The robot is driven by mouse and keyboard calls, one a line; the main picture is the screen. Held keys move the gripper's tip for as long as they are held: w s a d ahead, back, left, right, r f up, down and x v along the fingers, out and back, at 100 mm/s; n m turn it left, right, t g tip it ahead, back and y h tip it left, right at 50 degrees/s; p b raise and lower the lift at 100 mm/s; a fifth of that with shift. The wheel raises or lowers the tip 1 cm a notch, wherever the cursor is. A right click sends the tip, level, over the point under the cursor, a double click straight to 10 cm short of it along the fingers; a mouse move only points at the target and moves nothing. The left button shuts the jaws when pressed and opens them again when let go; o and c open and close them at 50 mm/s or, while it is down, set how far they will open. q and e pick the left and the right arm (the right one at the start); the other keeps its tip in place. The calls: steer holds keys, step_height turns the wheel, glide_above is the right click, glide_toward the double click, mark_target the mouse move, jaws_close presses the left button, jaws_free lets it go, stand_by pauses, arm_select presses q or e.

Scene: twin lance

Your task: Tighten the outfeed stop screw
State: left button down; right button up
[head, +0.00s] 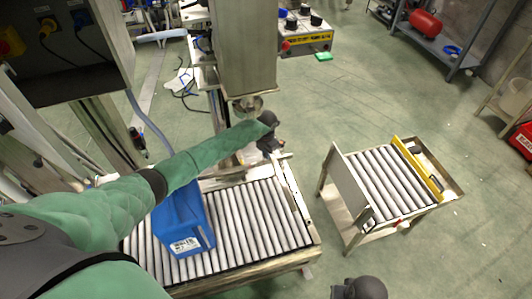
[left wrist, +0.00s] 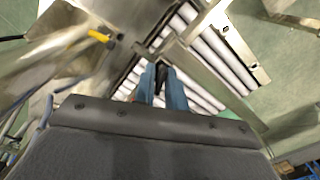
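My left arm reaches from the left across the head view, with its dark left gripper (head: 270,148) at the far end of the roller conveyor (head: 262,222), beside the steel column. In the left wrist view the two bluish fingers of the left gripper (left wrist: 160,84) point at a metal bracket (left wrist: 178,55) above the rollers. They stand close together with something small and dark between their tips. I cannot tell whether they grip it. The outfeed stop screw cannot be made out; it may be hidden by the gripper.
A blue bin (head: 183,222) stands on the conveyor below my left forearm. The steel column (head: 247,50) rises just behind the gripper. A separate roller cart (head: 385,180) stands to the right, with clear floor between. A control box (head: 305,38) is at the back.

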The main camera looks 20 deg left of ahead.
arm_select(q)
steer(key=shift+f, duration=0.15)
steer(key=shift+a+f+m+b, duration=0.1)
steer(key=shift+m+b, duration=0.3)
steer(key=shift+b, duration=0.05)
steer(key=m+b, duration=0.2)
steer(key=shift+m, duration=0.3)
steer(key=shift+s+m+b, duration=0.1)
steer(key=shift+m+b, duration=0.25)
steer(key=shift+m, duration=0.15)
steer(key=shift+m+b, duration=0.4)
steer(key=shift+b, duration=0.2)
steer(key=shift+m, duration=0.3)
